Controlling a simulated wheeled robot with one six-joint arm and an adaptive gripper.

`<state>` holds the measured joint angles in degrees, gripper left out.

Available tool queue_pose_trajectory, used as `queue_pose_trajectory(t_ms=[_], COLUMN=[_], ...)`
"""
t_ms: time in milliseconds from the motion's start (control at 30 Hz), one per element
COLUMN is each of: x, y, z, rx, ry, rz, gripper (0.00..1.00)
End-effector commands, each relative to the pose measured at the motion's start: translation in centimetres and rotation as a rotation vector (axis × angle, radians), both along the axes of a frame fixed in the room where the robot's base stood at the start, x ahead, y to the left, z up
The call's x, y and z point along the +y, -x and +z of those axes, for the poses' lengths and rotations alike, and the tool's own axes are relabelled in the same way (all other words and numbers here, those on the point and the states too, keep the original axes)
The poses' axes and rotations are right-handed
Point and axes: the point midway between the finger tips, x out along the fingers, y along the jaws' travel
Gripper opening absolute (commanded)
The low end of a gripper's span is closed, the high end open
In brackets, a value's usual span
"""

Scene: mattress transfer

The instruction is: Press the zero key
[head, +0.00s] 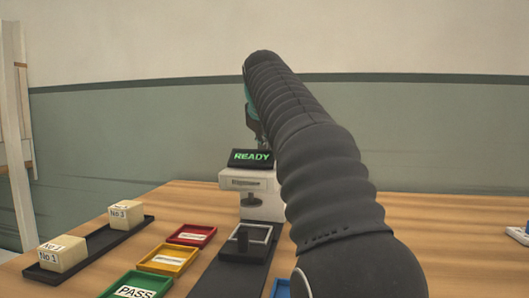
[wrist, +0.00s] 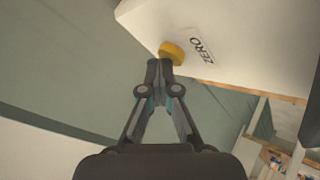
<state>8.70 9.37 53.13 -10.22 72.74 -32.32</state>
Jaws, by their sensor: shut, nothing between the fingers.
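The zero key is a round yellow button (wrist: 171,52) on the white face of the machine, next to the printed label ZERO (wrist: 203,48) in the wrist view. My gripper (wrist: 159,66) is shut and empty, with its fingertips right at the near edge of the yellow button. I cannot tell whether the tips touch it. In the head view the white machine (head: 252,181) stands at the back of the table under a dark display (head: 251,158) that reads READY in green. The button and most of my gripper are hidden behind my arm there.
On the wooden table (head: 180,199) a black tray (head: 88,254) holds two blocks marked No 1 and No 3. Red (head: 191,235), yellow (head: 168,259) and green (head: 134,287) trays lie beside it. A black strip with a framed plate (head: 247,244) runs before the machine.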

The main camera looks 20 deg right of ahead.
Motion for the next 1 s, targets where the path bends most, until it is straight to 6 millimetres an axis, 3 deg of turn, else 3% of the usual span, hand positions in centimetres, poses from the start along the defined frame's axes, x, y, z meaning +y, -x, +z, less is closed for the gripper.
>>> queue_pose_trajectory(t_ms=[667, 1000], x=[0.0, 0.0], y=[0.0, 0.0], z=[-0.5, 0.9], rx=[0.002, 0.002], ry=[0.000, 0.000], rz=[-0.001, -0.001], gripper=[0.00, 0.00])
